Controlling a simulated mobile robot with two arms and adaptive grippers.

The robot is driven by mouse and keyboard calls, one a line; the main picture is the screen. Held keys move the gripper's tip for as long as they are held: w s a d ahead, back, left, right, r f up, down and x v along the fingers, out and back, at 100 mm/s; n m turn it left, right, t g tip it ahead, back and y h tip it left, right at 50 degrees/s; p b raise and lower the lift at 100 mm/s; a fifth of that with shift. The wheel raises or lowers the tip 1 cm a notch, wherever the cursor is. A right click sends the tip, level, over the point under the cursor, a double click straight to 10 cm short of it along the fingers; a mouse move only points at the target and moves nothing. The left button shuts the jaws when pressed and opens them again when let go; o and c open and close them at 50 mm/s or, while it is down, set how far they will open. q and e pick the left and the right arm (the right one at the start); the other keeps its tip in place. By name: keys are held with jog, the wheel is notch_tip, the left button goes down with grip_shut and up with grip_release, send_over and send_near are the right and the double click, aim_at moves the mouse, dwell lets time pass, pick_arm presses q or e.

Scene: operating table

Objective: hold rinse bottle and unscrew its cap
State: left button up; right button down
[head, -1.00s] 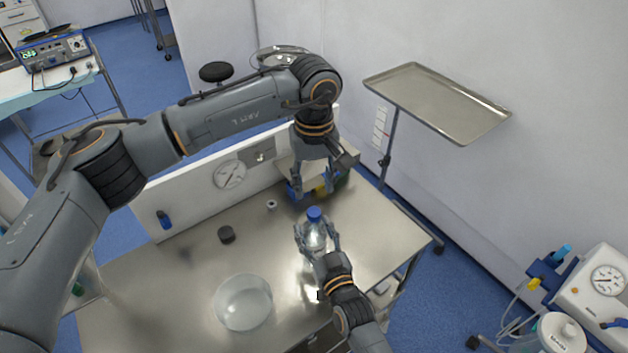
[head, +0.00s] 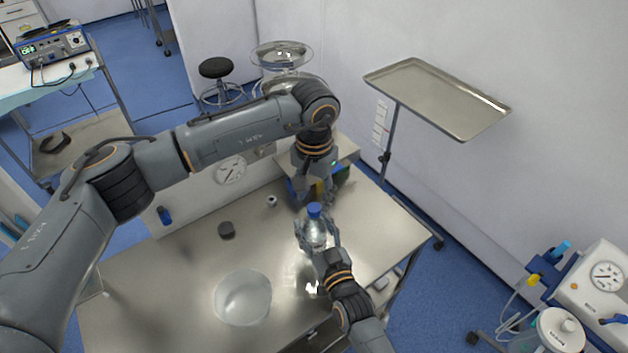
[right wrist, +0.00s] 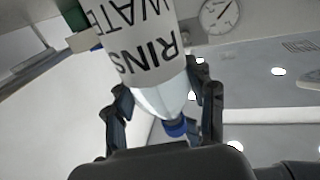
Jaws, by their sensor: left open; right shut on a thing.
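My right gripper (head: 317,242) is shut on the bottle's body from the front. In the right wrist view the bottle (right wrist: 150,50) shows a white label with RINS and WATE readable, and its blue cap (right wrist: 175,128) appears between the fingers (right wrist: 165,112). My left gripper (head: 314,199) points down at the cap with open fingers, just above or behind it. I cannot tell whether they touch the cap.
A clear bowl (head: 242,297) stands at the table's front. A small dark object (head: 226,230) and a small metal ring-like item (head: 272,201) lie left of the bottle. The table's (head: 180,300) left part is mostly clear.

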aim_at(314, 207)
pick_arm(q)
jog(key=shift+f, duration=1.55)
jog(key=shift+c, duration=0.2)
